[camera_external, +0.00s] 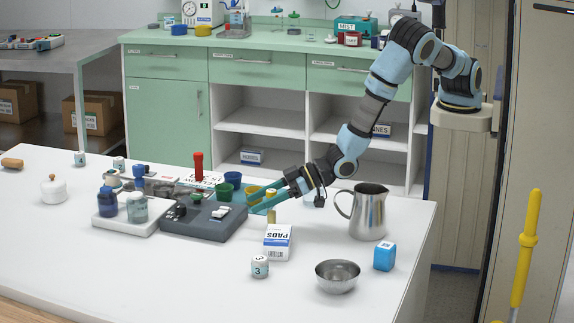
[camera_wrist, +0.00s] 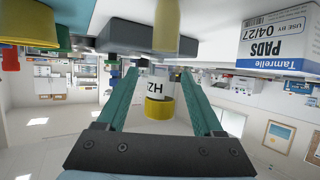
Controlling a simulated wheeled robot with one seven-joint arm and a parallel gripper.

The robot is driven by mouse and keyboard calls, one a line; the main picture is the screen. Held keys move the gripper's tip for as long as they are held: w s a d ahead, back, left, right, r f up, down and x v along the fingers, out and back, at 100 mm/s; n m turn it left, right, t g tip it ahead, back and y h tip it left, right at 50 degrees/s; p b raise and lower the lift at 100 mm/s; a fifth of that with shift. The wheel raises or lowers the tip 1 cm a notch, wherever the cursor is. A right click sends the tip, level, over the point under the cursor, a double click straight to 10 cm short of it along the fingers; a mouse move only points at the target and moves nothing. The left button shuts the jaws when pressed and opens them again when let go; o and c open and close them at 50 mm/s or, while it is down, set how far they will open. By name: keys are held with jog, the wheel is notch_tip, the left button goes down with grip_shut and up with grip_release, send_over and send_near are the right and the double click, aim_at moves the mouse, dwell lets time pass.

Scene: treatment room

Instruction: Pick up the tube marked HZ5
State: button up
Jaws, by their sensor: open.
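A tube (camera_external: 271,213) with a yellowish body and a yellow cap stands upright on the white table, just right of the dark grey block. In the wrist view the tube (camera_wrist: 166,28) shows its white label, which reads HZ; the last character is not clear. Its yellow cap is nearest the camera. My gripper (camera_external: 260,204) has two teal fingers and reaches in from the right at the tube. In the wrist view my gripper (camera_wrist: 160,75) is open, with one finger on each side of the tube; contact is not visible.
The dark grey block (camera_external: 198,222) and a white tray (camera_external: 112,222) stand left of the tube. A PADS box (camera_external: 278,243) is close in front. A steel jug (camera_external: 369,212), steel bowl (camera_external: 337,277) and blue cube (camera_external: 385,256) stand right.

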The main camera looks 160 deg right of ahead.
grip_shut()
dwell(0.5)
